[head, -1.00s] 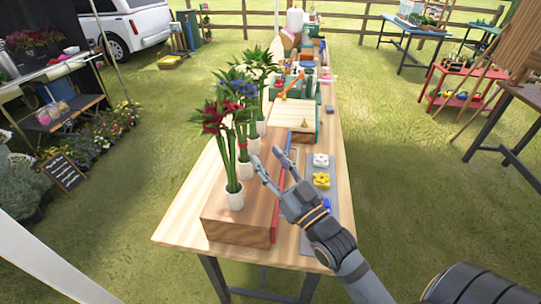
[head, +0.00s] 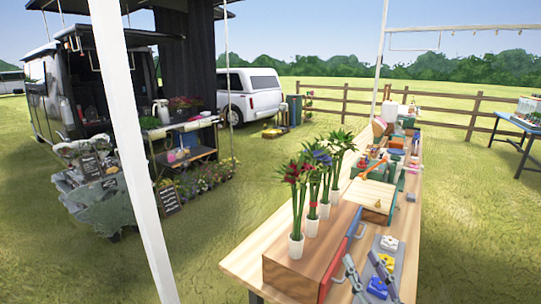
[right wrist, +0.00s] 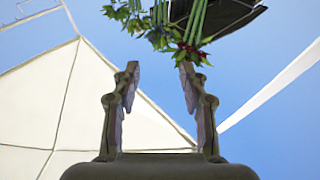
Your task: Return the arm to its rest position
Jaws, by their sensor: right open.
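My right gripper (head: 364,266) is low in the head view, at the bottom edge, with its two fingers apart and nothing between them. It is over the table's right side, right of the wooden block. In the right wrist view my right gripper (right wrist: 160,68) is open and empty against sky and a pale canopy. Flowers with green stems (right wrist: 196,22) show upside down at the top of that view, beyond the fingertips. My left gripper is in neither view.
The wooden block (head: 283,270) holds several white pots of red, blue and green-leaved flowers (head: 299,174). Yellow and white flower pieces (head: 389,243) lie on a grey strip beside my right gripper. A wooden box (head: 371,195) stands farther back. A white pole (head: 133,150) crosses the left.

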